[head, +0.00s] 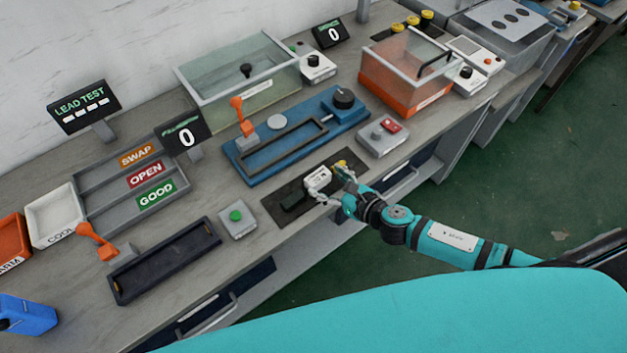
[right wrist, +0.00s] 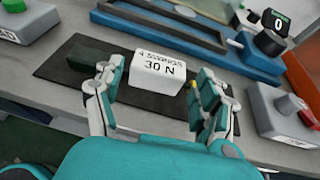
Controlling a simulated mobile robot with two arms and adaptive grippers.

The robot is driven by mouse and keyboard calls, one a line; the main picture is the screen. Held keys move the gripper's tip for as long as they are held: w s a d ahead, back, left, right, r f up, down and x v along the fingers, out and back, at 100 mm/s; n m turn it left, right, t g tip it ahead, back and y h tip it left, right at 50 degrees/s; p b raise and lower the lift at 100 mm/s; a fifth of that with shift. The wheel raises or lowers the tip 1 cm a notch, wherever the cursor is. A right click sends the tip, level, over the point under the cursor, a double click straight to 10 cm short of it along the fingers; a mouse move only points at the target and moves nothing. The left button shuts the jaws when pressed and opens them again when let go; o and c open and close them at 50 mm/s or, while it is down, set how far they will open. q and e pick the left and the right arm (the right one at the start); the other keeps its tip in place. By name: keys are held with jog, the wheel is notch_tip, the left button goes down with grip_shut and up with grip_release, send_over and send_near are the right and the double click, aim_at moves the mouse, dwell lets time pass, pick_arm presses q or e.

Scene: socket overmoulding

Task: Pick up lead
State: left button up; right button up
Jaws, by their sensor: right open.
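No lead can be made out for certain. A black mat (head: 272,203) on the bench's front edge bears a white block (head: 318,178), marked "30 N" in the right wrist view (right wrist: 157,74). A dark block (head: 294,201) lies left of it; it also shows in the right wrist view (right wrist: 92,57). A small yellow piece (head: 341,164) is right of the white block, partly hidden by a finger. My right gripper (head: 335,187) is open at the mat, its fingers (right wrist: 155,98) spread on either side of the white block's near side. Contact cannot be told. My left gripper is not in view.
A grey green-button box (head: 237,218) stands left of the mat, a grey red-switch box (head: 383,136) to its right. A blue fixture (head: 240,171) lies behind. A dark tray (head: 165,262) and an orange lever (head: 97,240) are at left. The floor (head: 520,190) is clear at right.

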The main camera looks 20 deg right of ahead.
jog(key=shift+x, duration=1.45)
jog(key=shift+r, duration=0.1)
jog(key=c, duration=0.9)
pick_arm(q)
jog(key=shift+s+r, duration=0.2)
pick_arm(e)
jog(key=shift+o, duration=0.2)
jog(key=shift+r, duration=0.15)
